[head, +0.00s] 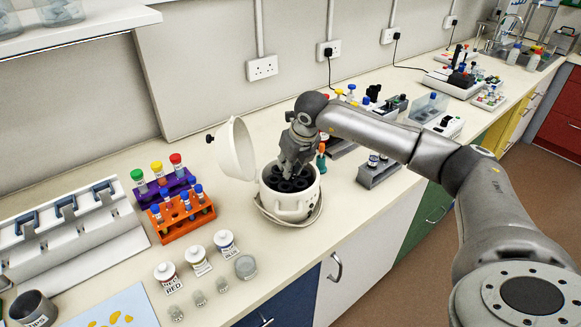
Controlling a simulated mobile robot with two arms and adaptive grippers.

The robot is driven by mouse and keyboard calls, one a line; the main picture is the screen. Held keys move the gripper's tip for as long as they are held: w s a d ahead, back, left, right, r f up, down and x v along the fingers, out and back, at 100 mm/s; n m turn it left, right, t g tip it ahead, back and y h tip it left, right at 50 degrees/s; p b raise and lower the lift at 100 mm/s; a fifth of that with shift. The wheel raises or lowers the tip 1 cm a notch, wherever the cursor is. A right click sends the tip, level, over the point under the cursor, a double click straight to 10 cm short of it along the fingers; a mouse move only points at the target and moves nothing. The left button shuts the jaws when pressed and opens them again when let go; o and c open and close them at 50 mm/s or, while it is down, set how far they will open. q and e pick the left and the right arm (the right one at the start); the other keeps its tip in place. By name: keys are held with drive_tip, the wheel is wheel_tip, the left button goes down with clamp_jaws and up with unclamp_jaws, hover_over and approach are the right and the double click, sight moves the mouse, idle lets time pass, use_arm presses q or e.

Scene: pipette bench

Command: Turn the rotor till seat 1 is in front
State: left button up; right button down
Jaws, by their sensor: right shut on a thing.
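The centrifuge (291,208) is a white round tub on the bench with its lid (236,150) tipped open at the left. Its dark rotor (283,185) with several seats shows inside the tub. My right gripper (289,175) reaches down into the tub and is shut on a part of the rotor; the fingers hide just what they hold. Seat numbers are too small to read. My left gripper is not in view.
Purple (169,188) and orange (182,215) tube racks stand left of the centrifuge. White labelled jars (197,262) stand in front of the racks. A grey rack (378,172) stands to the right. Bare bench lies between the jars and the tub.

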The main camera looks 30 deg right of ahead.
drive_tip(key=m+b, duration=0.1)
drive_tip(key=m+h+b, duration=0.1)
drive_tip(key=m, duration=0.1)
drive_tip(key=shift+w+a+f+b, duration=0.1)
drive_tip(key=shift+a+f+b, duration=0.05)
drive_tip(key=shift+b, duration=0.25)
drive_tip(key=m+h+b, duration=0.1)
drive_tip(key=m+b, duration=0.1)
drive_tip(key=m, duration=0.1)
drive_tip(key=m+g+h+b, duration=0.1)
drive_tip(key=m, duration=0.1)
drive_tip(key=shift+a+m, duration=0.1)
drive_tip(key=shift+m, duration=0.2)
drive_tip(key=shift+w+r+m+g+h+b, duration=0.1)
drive_tip(key=shift+m+g+h+b, duration=0.2)
drive_tip(key=shift+m, duration=0.55)
drive_tip(key=shift+w+r+m+g+h+b, duration=0.1)
drive_tip(key=shift+m+g+b, duration=0.25)
drive_tip(key=shift+m, duration=0.5)
drive_tip(key=c, duration=1.4)
unclamp_jaws()
drive_tip(key=shift+s, duration=0.1)
drive_tip(key=shift+o, duration=0.2)
